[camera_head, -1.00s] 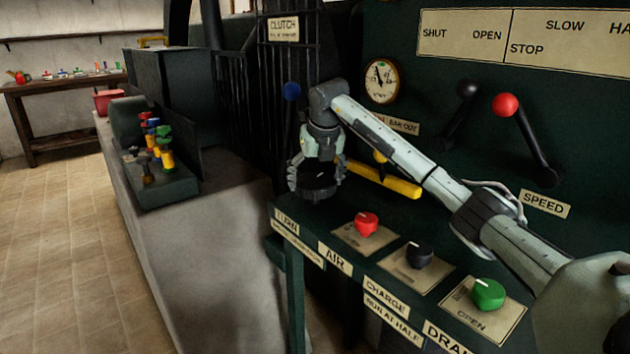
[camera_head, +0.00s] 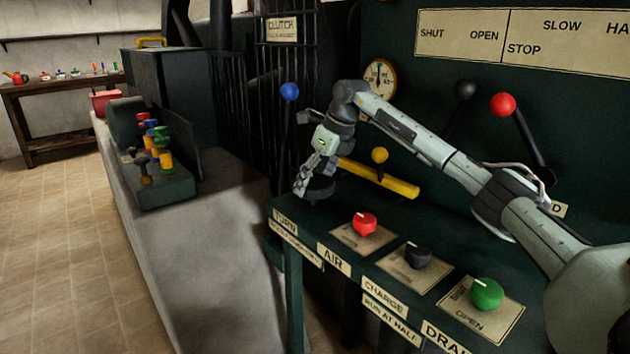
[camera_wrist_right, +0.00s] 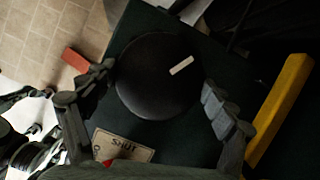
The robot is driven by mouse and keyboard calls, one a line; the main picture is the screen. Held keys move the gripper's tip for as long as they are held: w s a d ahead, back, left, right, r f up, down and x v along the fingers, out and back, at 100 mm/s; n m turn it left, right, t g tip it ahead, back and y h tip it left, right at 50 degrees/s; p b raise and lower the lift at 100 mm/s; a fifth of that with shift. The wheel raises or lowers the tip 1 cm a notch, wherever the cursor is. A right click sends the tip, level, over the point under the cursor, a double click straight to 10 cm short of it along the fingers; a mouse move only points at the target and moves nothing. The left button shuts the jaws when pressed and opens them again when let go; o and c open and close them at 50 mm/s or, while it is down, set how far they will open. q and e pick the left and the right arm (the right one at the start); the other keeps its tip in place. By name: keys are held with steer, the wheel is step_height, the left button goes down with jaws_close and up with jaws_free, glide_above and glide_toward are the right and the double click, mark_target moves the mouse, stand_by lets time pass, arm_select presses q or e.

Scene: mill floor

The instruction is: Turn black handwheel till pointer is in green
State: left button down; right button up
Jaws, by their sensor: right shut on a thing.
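The black handwheel (camera_head: 319,192) sits at the left end of the green console and is partly hidden by my right gripper. In the right wrist view the black handwheel (camera_wrist_right: 150,85) is a round knob with a white mark toward its upper right. My right gripper (camera_head: 316,184) is shut on it from above, with a finger on either side in the wrist view. The round gauge (camera_head: 380,78) is on the green wall behind my arm; its pointer stands about upright, near the top. The green zone is too small to make out clearly.
Red (camera_head: 364,224), black (camera_head: 417,255) and green (camera_head: 487,293) knobs line the console to the right. A yellow bar (camera_head: 380,179) lies behind my gripper. Levers with blue (camera_head: 289,91), yellow (camera_head: 379,155) and red (camera_head: 502,104) balls stand close by.

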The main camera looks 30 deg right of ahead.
stand_by(0.4)
steer(key=o, duration=1)
steer(key=v, duration=1.2)
steer(key=x, duration=1.2)
